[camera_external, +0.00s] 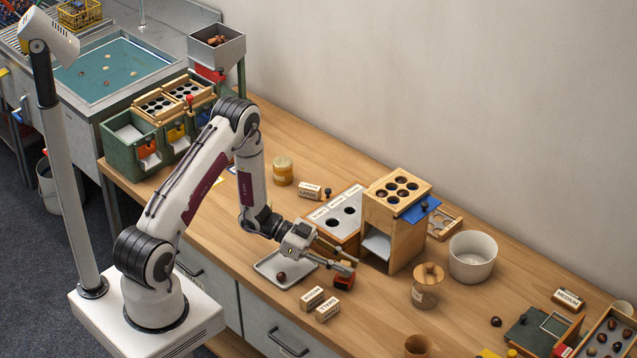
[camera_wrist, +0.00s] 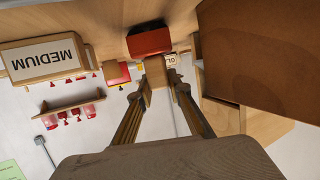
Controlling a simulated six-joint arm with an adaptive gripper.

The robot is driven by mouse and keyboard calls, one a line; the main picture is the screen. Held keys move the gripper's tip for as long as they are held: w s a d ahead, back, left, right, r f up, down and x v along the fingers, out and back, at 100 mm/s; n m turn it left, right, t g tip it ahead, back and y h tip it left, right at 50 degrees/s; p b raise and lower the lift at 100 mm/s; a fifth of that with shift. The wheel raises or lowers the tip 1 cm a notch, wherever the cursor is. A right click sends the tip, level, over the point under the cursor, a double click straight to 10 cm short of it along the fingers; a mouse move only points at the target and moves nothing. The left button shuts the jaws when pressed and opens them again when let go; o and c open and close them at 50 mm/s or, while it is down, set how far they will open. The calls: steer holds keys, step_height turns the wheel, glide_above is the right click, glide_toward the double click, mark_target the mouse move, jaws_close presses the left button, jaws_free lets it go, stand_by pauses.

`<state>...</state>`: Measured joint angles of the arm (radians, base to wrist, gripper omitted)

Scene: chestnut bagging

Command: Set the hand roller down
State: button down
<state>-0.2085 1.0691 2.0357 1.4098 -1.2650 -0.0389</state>
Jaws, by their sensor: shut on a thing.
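The hand roller has a red roller head (camera_external: 344,281) and shows just below my gripper's fingertips in the external view, right of the small tray. In the wrist view its red head (camera_wrist: 150,42) is beyond the fingertips, with a pale wooden part (camera_wrist: 157,75) between them. My gripper (camera_external: 347,267) is shut on the hand roller, and its fingers also show in the wrist view (camera_wrist: 157,92). The roller is low over the wooden table (camera_external: 380,322). I cannot tell whether it touches the wood. The fingers hide part of its handle.
A pale tray (camera_external: 262,268) with a brown chestnut (camera_external: 281,276) is left of the roller. Two labelled blocks (camera_external: 312,297) (camera_external: 327,310) stand in front. A wooden box with a holed top (camera_external: 396,240) stands close behind. A lidded jar (camera_external: 426,292) is right; bare table lies between.

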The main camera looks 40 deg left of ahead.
steer(key=shift+s+f, duration=0.1)
steer(key=shift+f, duration=0.45)
steer(key=shift+f, duration=0.2)
steer(key=c, duration=1.9)
jaws_free()
steer(key=shift+r, duration=0.2)
steer(key=shift+r, duration=0.55)
steer(key=shift+v, duration=5.95)
steer(key=shift+r, duration=0.15)
